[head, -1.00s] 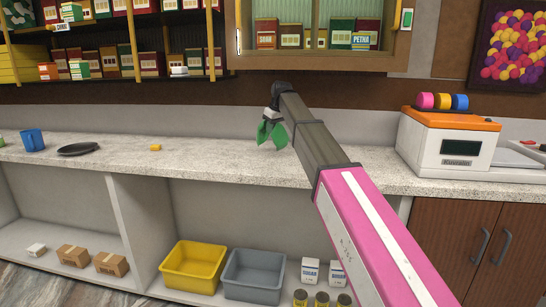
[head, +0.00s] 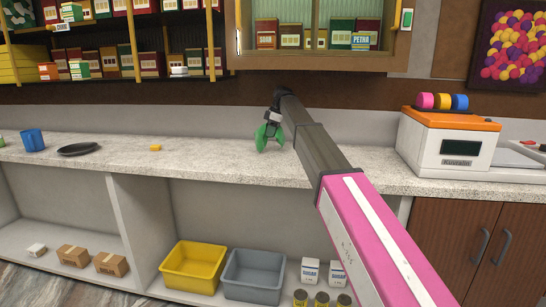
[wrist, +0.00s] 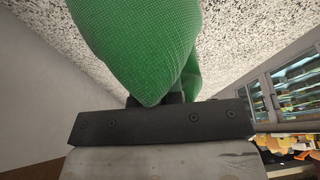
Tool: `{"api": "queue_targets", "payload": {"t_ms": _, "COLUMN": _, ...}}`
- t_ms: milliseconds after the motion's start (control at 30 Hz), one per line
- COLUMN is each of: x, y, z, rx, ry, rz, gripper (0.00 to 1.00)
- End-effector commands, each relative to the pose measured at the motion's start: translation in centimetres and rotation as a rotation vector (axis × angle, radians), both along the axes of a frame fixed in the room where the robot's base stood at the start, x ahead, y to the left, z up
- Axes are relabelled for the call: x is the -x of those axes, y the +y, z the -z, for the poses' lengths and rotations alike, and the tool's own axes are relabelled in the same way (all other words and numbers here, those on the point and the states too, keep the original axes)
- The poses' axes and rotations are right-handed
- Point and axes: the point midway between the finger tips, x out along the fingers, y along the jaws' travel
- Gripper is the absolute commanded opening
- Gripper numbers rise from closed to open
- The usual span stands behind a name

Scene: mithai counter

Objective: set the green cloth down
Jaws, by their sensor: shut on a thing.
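The green cloth (head: 262,139) hangs from my gripper (head: 272,121) at the counter (head: 215,164). Its lower end is close to the speckled counter top; I cannot tell whether it touches. In the wrist view the cloth (wrist: 140,45) fills the upper middle, bunched over the dark gripper body (wrist: 160,122), and hides the fingertips. My gripper is shut on the cloth.
Left on the counter are a small yellow block (head: 155,147), a dark plate (head: 78,149) and a blue mug (head: 32,139). A white and orange machine (head: 445,145) stands at right. A yellow bin (head: 193,268) and a grey bin (head: 254,276) sit below. Counter around the cloth is clear.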

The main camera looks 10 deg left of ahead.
Motion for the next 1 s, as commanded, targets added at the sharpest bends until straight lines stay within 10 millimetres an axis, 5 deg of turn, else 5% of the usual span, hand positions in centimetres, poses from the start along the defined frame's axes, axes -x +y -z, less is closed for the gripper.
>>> {"api": "queue_targets", "payload": {"t_ms": 300, "x": 3.5, "y": -1.5, "z": 4.2, "rx": 0.001, "ry": 0.000, "rz": 0.002, "gripper": 0.00}}
{"api": "queue_targets", "payload": {"t_ms": 700, "x": 9.2, "y": -3.9, "z": 5.5, "rx": 0.001, "ry": 0.000, "rz": 0.002, "gripper": 0.00}}
{"api": "queue_targets", "payload": {"t_ms": 1000, "x": 10.7, "y": -4.6, "z": 6.1, "rx": 0.001, "ry": 0.000, "rz": 0.003, "gripper": 0.00}}
